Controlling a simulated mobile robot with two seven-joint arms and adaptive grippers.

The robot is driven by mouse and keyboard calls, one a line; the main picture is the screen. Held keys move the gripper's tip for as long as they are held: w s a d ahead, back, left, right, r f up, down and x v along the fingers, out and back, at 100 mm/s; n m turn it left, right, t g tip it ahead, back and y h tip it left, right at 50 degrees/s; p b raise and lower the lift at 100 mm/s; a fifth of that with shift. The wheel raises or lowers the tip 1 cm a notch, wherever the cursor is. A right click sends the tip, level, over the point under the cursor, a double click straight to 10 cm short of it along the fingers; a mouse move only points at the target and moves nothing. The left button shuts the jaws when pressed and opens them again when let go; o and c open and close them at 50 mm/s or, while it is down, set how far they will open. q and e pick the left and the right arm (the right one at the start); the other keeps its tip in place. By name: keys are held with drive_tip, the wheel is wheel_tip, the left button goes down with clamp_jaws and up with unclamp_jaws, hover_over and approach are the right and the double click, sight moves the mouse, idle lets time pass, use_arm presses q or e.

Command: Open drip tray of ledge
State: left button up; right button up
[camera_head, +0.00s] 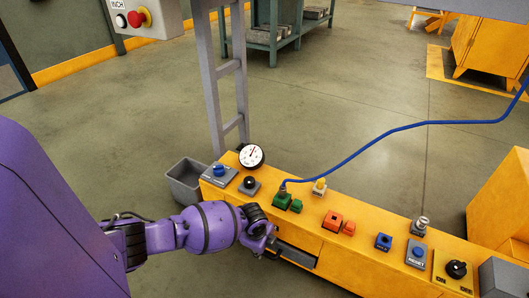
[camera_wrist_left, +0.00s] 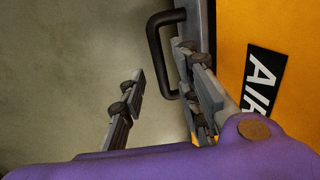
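The ledge (camera_head: 340,262) is a long orange box with buttons and fittings on top. The drip tray (camera_head: 298,256) shows as a grey front low in its near face, partly hidden by my left gripper (camera_head: 273,243). In the left wrist view, a dark bar handle (camera_wrist_left: 154,48) stands out from the tray's grey front edge. My left gripper (camera_wrist_left: 160,65) is open there, with its fingers on either side of the handle; the right finger is closer to it. I cannot tell whether a finger touches it. My right gripper is not in view.
A blue cable (camera_head: 400,126) runs to a fitting on the ledge. A gauge (camera_head: 251,156) and several buttons line its top. A grey bin (camera_head: 186,180) stands at its left end, near a grey post (camera_head: 208,85). The floor (camera_head: 110,165) left of the ledge looks clear.

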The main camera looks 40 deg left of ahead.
use_arm(q)
drive_tip(key=shift+w+f+b, duration=0.25)
drive_tip(key=shift+f+b, duration=0.25)
drive_tip(key=shift+f, duration=0.75)
clamp_jaws()
